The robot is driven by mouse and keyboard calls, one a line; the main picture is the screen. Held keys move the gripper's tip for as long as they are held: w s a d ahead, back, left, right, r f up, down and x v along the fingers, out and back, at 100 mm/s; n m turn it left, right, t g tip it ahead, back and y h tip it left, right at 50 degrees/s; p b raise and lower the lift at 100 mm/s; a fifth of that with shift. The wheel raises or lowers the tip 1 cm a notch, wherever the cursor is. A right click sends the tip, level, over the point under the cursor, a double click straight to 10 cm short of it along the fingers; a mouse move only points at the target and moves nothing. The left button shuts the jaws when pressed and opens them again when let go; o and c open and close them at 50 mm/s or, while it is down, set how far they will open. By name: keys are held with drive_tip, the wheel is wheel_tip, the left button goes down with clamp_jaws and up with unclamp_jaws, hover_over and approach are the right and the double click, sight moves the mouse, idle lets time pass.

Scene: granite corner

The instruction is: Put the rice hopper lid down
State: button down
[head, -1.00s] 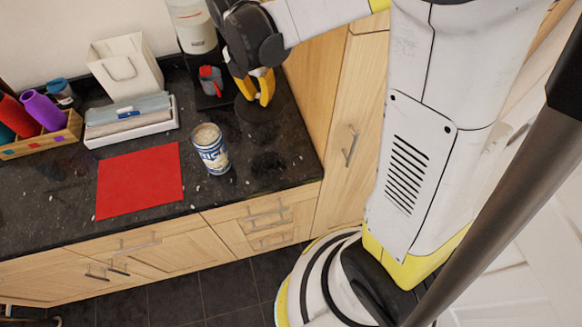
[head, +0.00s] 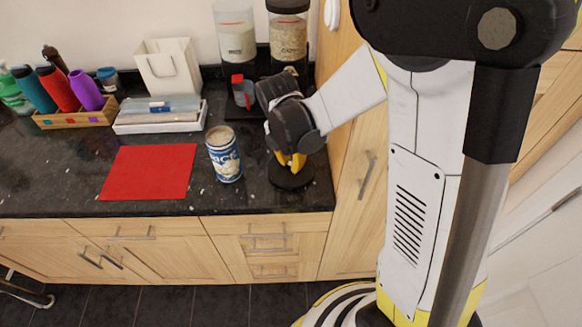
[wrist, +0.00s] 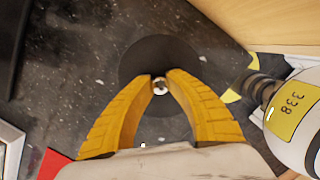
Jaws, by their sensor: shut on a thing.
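The lid (head: 291,179) is a flat black disc with a small shiny knob. My gripper (head: 291,163) points down over it, with its yellow fingers shut on the knob. In the wrist view the lid (wrist: 141,56) lies flat below the fingertips (wrist: 160,84), against the dark counter. It is over the right part of the counter, right of the blue-and-white can; I cannot tell whether it touches the granite. Two clear hoppers stand at the back: a left one (head: 236,40) with white contents and a right one (head: 287,38) with grain.
The can (head: 224,155) stands left of the lid, close to my gripper. A red mat (head: 149,172) lies farther left. A red-and-grey cup (head: 243,91) stands below the hoppers. A tall wooden cabinet (head: 350,150) closes off the right side. The counter's front edge is near.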

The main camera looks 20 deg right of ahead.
sight(287, 171)
drive_tip(key=shift+f, duration=0.45)
drive_tip(key=shift+f, duration=0.25)
drive_tip(key=c, duration=1.3)
unclamp_jaws()
drive_tip(key=shift+r, duration=0.1)
drive_tip(key=shift+c, duration=0.2)
drive_tip(key=shift+r, duration=0.1)
wheel_tip(287, 171, up, 12)
drive_tip(key=a+p, duration=0.1)
drive_tip(key=p, duration=0.3)
drive_tip(key=s+r+m+t, duration=0.3)
drive_tip(key=s+m, duration=0.3)
drive_tip(key=m, duration=0.5)
drive_tip(key=s+d+r+m+t+y, duration=0.1)
drive_tip(key=s+r+m+t, duration=0.2)
drive_tip(key=m, duration=0.9)
drive_tip(key=s+r, duration=0.3)
drive_tip(key=shift+s+r+y, duration=0.15)
drive_tip(key=shift+s+y, duration=0.15)
drive_tip(key=shift+s, duration=0.1)
